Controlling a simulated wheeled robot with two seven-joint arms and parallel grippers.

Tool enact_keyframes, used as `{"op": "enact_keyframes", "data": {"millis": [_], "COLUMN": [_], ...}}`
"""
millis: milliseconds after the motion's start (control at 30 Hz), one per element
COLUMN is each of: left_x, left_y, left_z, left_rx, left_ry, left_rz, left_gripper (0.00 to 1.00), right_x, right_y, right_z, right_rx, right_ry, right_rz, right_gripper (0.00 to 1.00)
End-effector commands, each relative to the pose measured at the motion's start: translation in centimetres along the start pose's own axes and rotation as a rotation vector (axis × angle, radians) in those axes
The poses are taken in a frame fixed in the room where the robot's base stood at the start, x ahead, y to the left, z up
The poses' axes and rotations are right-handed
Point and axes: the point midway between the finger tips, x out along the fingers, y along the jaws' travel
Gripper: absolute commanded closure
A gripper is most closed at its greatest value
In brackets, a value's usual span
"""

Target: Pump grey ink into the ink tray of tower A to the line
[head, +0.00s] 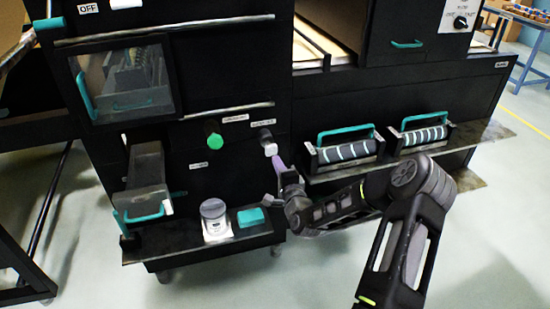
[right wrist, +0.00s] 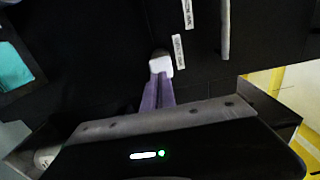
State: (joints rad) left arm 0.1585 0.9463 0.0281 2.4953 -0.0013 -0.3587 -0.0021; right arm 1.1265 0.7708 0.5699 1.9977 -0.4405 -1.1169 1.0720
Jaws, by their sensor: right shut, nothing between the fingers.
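My right gripper (head: 278,164) is shut and empty, with its purple fingertips at a white-grey push button (head: 268,143) on the black tower front. In the right wrist view the closed fingers (right wrist: 158,92) point at the button (right wrist: 160,63) and overlap its near edge; I cannot tell whether they press it. A green button (head: 213,141) sits to its left. A grey tray-like box (head: 147,165) with a teal handle, perhaps the ink tray, is on the tower's lower left. No ink level or line can be made out. My left gripper is not in view.
On the low black shelf (head: 180,245) stand a white jar with a grey lid (head: 214,218) and a teal block (head: 251,217). Two striped rollers with teal handles (head: 347,151) (head: 424,135) sit on the ledge at right. The floor (head: 300,280) in front is clear.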

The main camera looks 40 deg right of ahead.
Motion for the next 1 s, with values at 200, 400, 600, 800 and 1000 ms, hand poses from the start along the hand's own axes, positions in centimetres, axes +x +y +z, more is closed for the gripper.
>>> {"op": "enact_keyframes", "data": {"millis": [200,400,600,800,1000], "left_x": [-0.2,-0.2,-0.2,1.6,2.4], "left_y": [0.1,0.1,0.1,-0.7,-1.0], "left_z": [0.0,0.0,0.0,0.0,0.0], "left_rx": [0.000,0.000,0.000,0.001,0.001], "left_ry": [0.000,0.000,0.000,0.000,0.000], "left_rz": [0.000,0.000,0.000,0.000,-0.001], "left_gripper": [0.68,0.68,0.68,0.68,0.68], "right_x": [2.5,3.0,3.0,4.9,6.7], "right_y": [0.0,0.0,0.0,0.6,0.0], "right_z": [0.0,0.0,0.0,0.0,0.0], "right_rx": [0.000,0.000,0.000,-0.003,0.000], "right_ry": [0.000,0.000,0.000,0.000,0.001], "right_rz": [0.000,0.000,0.000,-0.004,-0.002], "right_gripper": [1.00,1.00,1.00,1.00,1.00]}}
